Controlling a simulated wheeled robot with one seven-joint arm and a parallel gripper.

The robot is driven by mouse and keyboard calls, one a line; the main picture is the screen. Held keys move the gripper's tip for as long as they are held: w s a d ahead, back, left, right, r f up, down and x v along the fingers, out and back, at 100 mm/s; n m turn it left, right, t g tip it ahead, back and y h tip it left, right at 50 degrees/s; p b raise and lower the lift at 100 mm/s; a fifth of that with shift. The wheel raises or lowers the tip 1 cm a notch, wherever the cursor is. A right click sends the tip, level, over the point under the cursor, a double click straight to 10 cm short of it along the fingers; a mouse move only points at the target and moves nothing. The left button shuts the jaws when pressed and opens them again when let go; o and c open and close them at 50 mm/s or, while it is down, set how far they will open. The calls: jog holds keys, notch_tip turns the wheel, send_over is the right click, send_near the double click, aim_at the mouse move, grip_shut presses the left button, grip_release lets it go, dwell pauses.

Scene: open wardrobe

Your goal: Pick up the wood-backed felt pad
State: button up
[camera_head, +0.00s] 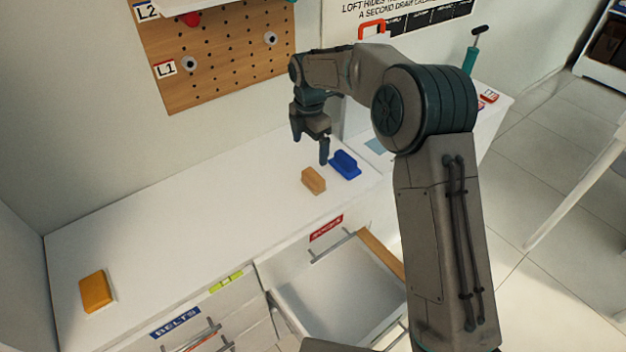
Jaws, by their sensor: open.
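A tan, wood-coloured block (313,181) lies on the white top of the drawer unit, near its right end; it looks most like the wood-backed felt pad, though no felt face can be made out. A blue block with a raised grip (345,165) lies just right of it, a small gap apart. My gripper (311,148) points down, open and empty, behind and above the tan block. One finger hangs close to the gap between the two blocks; I cannot tell its exact height.
An orange-yellow block (96,291) with a pale edge lies at the left end of the white top (190,220). A drawer (340,295) stands open below the front edge. A pegboard (225,65) hangs behind. The middle of the top is clear.

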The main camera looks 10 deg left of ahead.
aim_at(313, 175)
notch_tip(313, 175, down, 8)
jog(key=shift+r+p, duration=0.1)
jog(key=shift+p, duration=0.25)
jog(key=f, duration=0.2)
jog(key=d+f+p, duration=0.1)
jog(key=f, duration=0.1)
jog(key=shift+w, duration=0.2)
jog(key=shift+f, duration=0.6)
jog(key=c, duration=1.1)
